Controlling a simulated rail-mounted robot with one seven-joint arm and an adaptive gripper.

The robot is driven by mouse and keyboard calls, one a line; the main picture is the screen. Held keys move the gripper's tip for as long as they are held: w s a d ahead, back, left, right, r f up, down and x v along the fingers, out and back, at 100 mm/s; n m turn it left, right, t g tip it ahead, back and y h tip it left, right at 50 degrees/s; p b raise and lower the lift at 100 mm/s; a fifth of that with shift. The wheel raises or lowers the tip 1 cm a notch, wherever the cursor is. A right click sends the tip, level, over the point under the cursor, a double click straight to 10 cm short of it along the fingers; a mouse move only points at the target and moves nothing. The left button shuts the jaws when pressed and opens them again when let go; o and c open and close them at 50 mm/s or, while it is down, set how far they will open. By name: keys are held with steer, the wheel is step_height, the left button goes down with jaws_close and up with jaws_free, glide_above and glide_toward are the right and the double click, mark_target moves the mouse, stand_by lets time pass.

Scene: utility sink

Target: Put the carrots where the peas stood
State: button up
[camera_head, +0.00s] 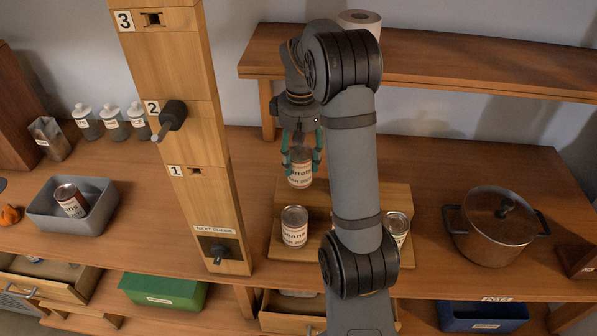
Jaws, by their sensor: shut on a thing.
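My gripper (302,160) has teal fingers and is shut around a can labelled carrots (300,176). The can is upright at the back left of a stepped wooden stand (403,192); I cannot tell whether it touches the stand. A can labelled beans (295,227) stands on the lower front step, left of my arm. Another can (397,228) stands on the right of that step, partly hidden by my arm, its label unreadable. My arm hides the middle of the stand. No peas label can be read.
A grey bin (101,214) at left holds a tilted can (70,200). A wooden post (190,130) with numbered slots and pegs rises left of the stand. A lidded pot (497,238) stands at right. A raised shelf (450,75) with a paper roll (360,19) is behind.

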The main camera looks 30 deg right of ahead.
mark_target(299, 171)
steer(key=shift+a+f, duration=0.1)
steer(key=shift+f, duration=1.85)
steer(key=shift+f, duration=0.1)
steer(key=o, duration=1.5)
step_height(299, 171, up, 12)
steer(key=shift+r+p, duration=0.15)
steer(key=shift+p, duration=0.35)
